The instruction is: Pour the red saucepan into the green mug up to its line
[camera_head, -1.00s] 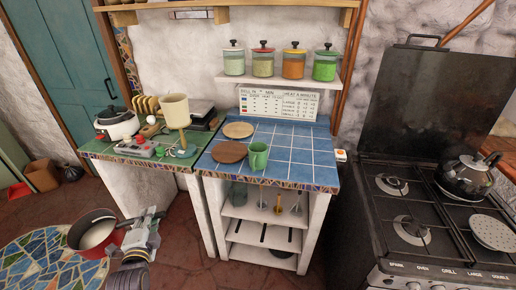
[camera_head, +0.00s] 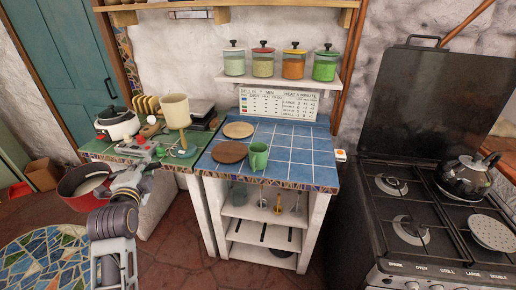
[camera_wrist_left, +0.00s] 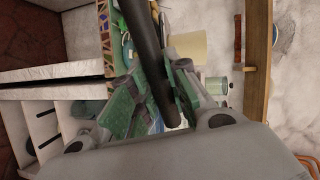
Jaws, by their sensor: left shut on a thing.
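The red saucepan (camera_head: 82,202) shows at the left in the head view, with pale contents inside. It is in the air in front of the green counter. My left gripper (camera_head: 128,178) is shut on its dark handle, to the right of the pan. In the left wrist view the green-padded fingers (camera_wrist_left: 160,95) close around the black handle (camera_wrist_left: 146,50). The green mug (camera_head: 258,156) stands upright near the front edge of the blue tiled counter, well to the right of the pan. Its line and inside cannot be made out. My right gripper is not in view.
A brown round board (camera_head: 229,152) and a tan round mat (camera_head: 238,130) lie left of the mug. The blue tiles (camera_head: 304,158) right of the mug are clear.

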